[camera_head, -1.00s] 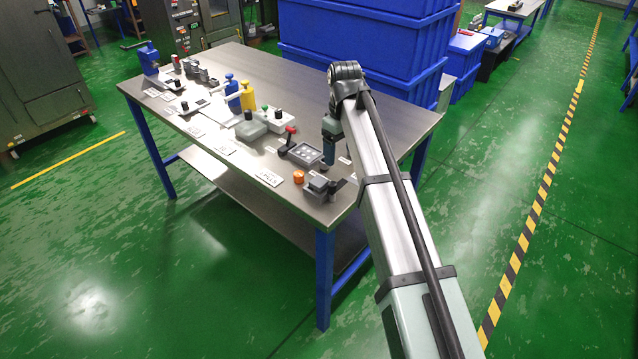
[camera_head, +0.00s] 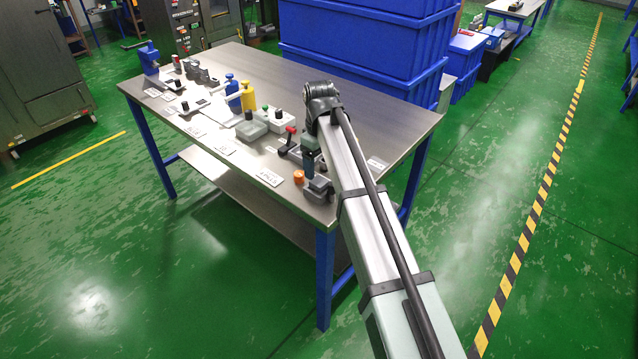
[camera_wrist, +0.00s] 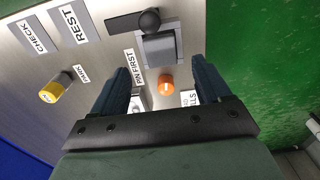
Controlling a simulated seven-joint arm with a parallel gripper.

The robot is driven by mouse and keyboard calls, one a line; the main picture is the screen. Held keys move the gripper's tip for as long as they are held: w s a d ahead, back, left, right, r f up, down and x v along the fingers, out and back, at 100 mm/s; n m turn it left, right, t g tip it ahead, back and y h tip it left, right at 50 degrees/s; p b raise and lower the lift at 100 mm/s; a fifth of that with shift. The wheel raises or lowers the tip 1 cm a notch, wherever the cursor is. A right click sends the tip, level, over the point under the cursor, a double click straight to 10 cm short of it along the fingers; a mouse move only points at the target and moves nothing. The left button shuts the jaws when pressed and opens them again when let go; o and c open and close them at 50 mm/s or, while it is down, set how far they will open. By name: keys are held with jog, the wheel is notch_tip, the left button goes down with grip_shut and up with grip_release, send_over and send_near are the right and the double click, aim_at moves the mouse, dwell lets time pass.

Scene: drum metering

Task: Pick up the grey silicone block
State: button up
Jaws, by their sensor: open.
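A grey block (camera_wrist: 160,47) with a paler top edge sits beside a black bar with a round black knob in the wrist view. I take it for the silicone block, but cannot be sure of its material. In the head view a grey block (camera_head: 319,188) shows near the table's front corner, close to my arm. My gripper (camera_wrist: 160,66) is open, its two dark blue fingers apart and nothing held between them. The fingertips appear on either side of the space just before the block. In the head view my gripper (camera_head: 308,163) points down over the table, partly hidden by my arm.
An orange round piece (camera_wrist: 165,84) lies close to the block, between my fingers in the wrist view. Several fixtures, including a yellow bottle (camera_head: 248,96), line the steel table (camera_head: 375,105). Its far right is clear.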

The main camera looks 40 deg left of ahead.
aim_at(319, 181)
jog(key=shift+f, duration=2.65)
jog(key=shift+c, duration=0.4)
jog(key=c, duration=1.1)
